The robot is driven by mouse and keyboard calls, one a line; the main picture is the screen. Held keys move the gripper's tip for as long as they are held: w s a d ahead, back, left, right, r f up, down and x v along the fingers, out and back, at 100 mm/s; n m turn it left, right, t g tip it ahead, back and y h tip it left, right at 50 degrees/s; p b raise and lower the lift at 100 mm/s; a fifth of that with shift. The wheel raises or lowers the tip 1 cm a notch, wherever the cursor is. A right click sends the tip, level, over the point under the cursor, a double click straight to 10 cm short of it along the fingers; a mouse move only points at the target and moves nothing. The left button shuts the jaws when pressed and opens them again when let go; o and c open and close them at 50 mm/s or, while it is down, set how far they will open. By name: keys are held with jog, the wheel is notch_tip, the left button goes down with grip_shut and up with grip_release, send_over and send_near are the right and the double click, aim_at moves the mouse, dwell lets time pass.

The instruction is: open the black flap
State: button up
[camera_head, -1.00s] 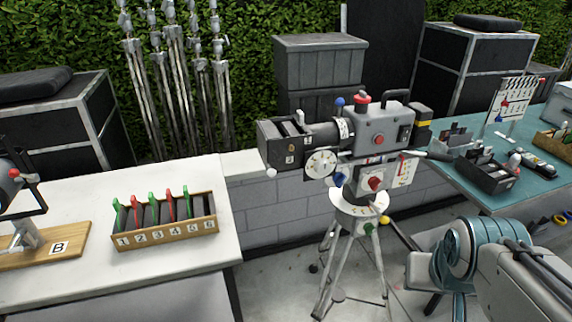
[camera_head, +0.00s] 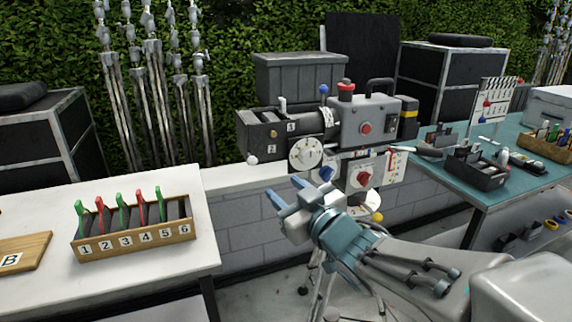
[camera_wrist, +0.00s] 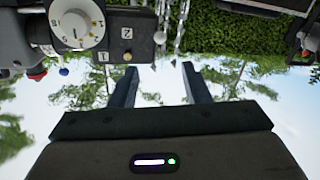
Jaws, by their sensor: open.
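A grey film camera (camera_head: 365,120) stands on a tripod in the middle of the head view. At its left end is a black box (camera_head: 262,138) with labels 1 and 2 and a white knob (camera_head: 252,160) at its lower left corner. I cannot pick out the black flap's outline from the box's dark faces. The box (camera_wrist: 125,45) and white knob (camera_wrist: 160,37) appear upside down in the wrist view. My gripper (camera_head: 284,190) is open and empty, below and apparently in front of the box, fingers pointing up and left. Nothing lies between the fingers in the wrist view (camera_wrist: 160,70).
A white dial (camera_head: 305,154) and a blue knob (camera_head: 326,174) sit just above my fingers. A white table (camera_head: 150,270) with a numbered slotted rack (camera_head: 135,242) is at left. A teal table (camera_head: 480,185) with small items is at right. A low brick wall stands behind.

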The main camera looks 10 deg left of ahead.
aim_at(254, 162)
jog(key=x, duration=1.3)
jog(key=shift+w+a, duration=0.25)
jog(key=shift+a, duration=0.05)
grip_shut()
